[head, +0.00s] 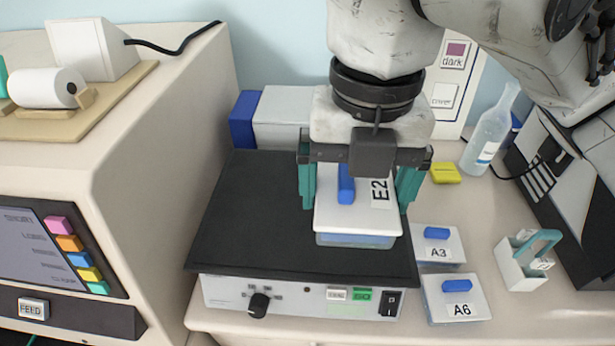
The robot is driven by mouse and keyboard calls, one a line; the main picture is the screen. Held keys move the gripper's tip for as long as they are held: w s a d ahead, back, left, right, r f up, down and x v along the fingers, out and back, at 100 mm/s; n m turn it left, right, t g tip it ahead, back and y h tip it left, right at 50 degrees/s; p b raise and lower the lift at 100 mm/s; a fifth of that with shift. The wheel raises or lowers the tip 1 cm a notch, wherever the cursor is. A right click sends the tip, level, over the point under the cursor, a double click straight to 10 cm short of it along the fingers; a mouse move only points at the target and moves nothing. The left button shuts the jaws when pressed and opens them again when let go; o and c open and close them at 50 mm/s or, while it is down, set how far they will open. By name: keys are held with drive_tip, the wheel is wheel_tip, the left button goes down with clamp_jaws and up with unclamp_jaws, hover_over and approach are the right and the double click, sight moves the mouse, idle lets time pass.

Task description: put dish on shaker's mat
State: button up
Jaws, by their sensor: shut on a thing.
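My gripper (361,180) points down over the right part of the shaker. Its teal fingers are shut on a dish (357,222) with a white lid, a blue knob and the label E2. The dish is over the black mat (255,215) of the shaker (320,295), near the mat's right edge. I cannot tell whether the dish touches the mat or is slightly above it. The shaker's front has a black dial, small buttons and a switch.
Dishes A3 (436,245) and A6 (455,300) stand right of the shaker. A white holder with a teal handle (522,265), a yellow block (445,173) and a bottle (489,135) are further right. A large beige machine (150,140) stands left. The mat's left part is clear.

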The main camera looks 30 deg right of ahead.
drive_tip(key=shift+w+r+p, duration=0.2)
drive_tip(key=shift+w+p, duration=0.2)
drive_tip(key=shift+p, duration=0.2)
drive_tip(key=w+f, duration=0.4)
drive_tip(key=w+f+b, duration=0.1)
drive_tip(key=w+f, duration=0.3)
drive_tip(key=w, duration=0.1)
drive_tip(key=shift+f, duration=0.1)
drive_tip(key=shift+w+f, duration=0.15)
drive_tip(key=shift+f, duration=0.8)
drive_tip(key=shift+w+f, duration=0.1)
drive_tip(key=shift+f, duration=0.8)
drive_tip(key=shift+f, duration=0.1)
drive_tip(key=o, duration=0.7)
drive_tip(key=shift+f, duration=0.1)
drive_tip(key=shift+o, duration=0.6)
drive_tip(key=shift+r, duration=0.2)
